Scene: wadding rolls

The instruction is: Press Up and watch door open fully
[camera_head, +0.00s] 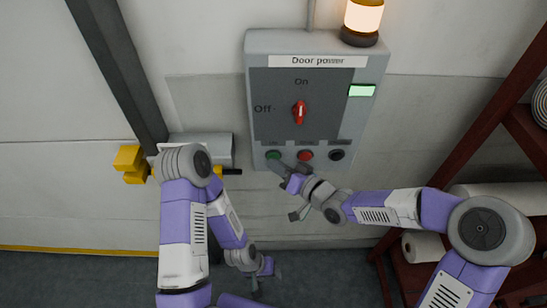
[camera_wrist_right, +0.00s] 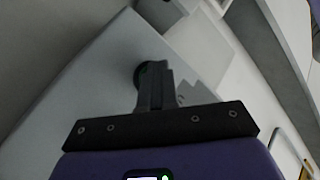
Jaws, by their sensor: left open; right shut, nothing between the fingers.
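A grey control box (camera_head: 258,85) labelled "Door power" is on the wall in the head view. Its red switch (camera_head: 299,112) points towards On, and a small green indicator (camera_head: 361,90) is lit. Green (camera_head: 273,154), red (camera_head: 305,155) and black (camera_head: 337,155) buttons sit along its lower edge; their labels are too small to read. My right gripper (camera_head: 276,166) is shut with its tips at the green button; contact is unclear. In the wrist view its closed fingers (camera_wrist_right: 155,78) meet a dark round part (camera_wrist_right: 147,70). My left gripper (camera_head: 258,284) hangs low, open and empty.
An amber lamp (camera_head: 363,17) glows above the box. A dark post (camera_head: 120,65) and yellow blocks (camera_head: 130,163) are left. A red-brown rack (camera_head: 490,112) with white rolls (camera_head: 424,246) stands right. A yellow strip (camera_head: 70,249) runs along the wall's base.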

